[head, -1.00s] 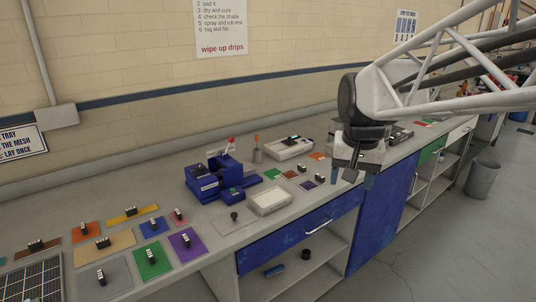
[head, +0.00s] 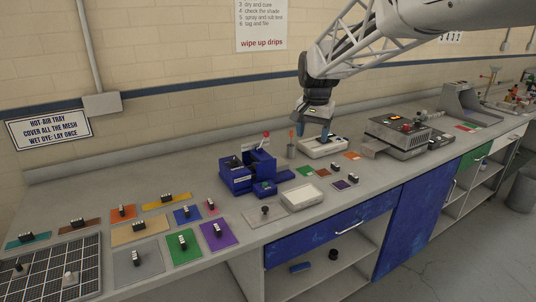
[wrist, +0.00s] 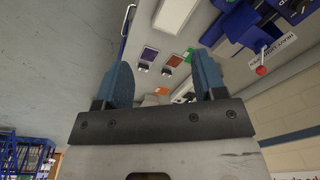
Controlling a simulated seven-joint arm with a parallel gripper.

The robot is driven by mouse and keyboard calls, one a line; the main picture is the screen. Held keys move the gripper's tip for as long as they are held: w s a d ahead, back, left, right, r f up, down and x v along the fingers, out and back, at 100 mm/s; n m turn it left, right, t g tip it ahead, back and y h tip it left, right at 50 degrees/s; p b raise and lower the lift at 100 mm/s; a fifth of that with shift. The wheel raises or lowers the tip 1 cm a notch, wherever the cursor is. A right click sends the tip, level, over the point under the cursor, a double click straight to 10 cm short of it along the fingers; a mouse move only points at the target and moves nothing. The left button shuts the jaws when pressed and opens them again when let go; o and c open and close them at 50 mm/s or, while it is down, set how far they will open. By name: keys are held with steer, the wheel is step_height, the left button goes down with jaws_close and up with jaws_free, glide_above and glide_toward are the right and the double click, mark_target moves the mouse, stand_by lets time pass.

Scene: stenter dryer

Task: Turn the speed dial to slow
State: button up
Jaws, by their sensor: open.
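The grey dryer-like machine (head: 400,134) stands on the bench at the back right in the head view, with red and other coloured marks on its top. I cannot make out a speed dial or its setting. My gripper (head: 313,132) hangs left of that machine, above or in front of a white tray-like device (head: 324,147). Its two blue fingers are apart and nothing shows between them. The open fingers also show in the wrist view (wrist: 164,80), with bench items beyond them.
A blue machine (head: 248,168) with a red-knobbed lever stands left of my gripper. A white tray (head: 302,196) lies in front. Coloured swatches with small dark-and-white pieces cover the left bench.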

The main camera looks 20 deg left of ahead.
steer(key=w+a+f, duration=0.2)
steer(key=w+a, duration=0.2)
steer(key=a, duration=0.3)
steer(key=w+a+f, duration=0.3)
steer(key=w+a, duration=0.2)
steer(key=a, duration=0.3)
steer(key=m+g, duration=0.1)
glide_above(234, 159)
step_height(234, 159, down, 8)
steer(key=shift+a, duration=0.1)
steer(key=shift+f, duration=3.9)
steer(key=c, duration=0.9)
